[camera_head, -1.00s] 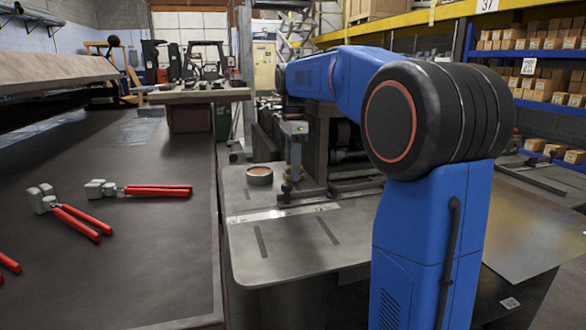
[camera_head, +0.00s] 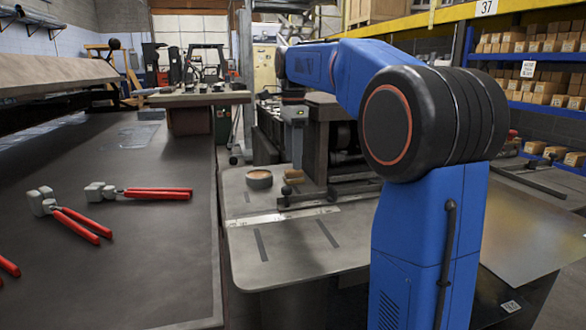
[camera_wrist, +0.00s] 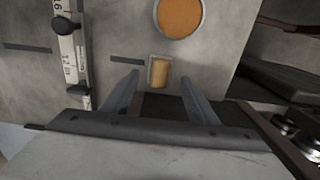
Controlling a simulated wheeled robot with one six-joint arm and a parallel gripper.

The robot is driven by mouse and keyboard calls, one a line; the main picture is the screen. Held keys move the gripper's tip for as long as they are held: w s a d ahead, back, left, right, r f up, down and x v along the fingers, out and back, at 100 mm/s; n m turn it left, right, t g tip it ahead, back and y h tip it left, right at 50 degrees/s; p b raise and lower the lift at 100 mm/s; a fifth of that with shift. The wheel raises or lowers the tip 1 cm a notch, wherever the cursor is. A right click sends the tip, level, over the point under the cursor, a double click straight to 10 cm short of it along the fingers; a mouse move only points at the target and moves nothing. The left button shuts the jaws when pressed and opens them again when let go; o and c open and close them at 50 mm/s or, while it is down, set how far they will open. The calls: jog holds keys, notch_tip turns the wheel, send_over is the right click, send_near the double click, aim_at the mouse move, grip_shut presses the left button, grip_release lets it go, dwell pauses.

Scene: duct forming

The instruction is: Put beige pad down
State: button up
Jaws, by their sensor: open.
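The beige pad (camera_head: 294,175) rests on the grey metal work surface (camera_head: 290,248), below my gripper (camera_head: 296,155). In the wrist view the beige pad (camera_wrist: 159,72) is a small tan block with a pale edge. It appears between and just beyond the fingertips of my gripper (camera_wrist: 160,78). The two fingers are spread, with visible space on both sides of the pad.
A round dish with an orange-tan filling (camera_head: 259,179) stands beside the pad. A ruler strip (camera_head: 282,215) and a dark clamp bar (camera_head: 325,194) are near it. Red-handled pliers (camera_head: 150,193) lie on the left bench (camera_head: 130,260). The front of the metal surface is clear.

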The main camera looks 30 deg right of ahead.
notch_tip(320, 180, up, 7)
dwell(0.3)
dwell(0.5)
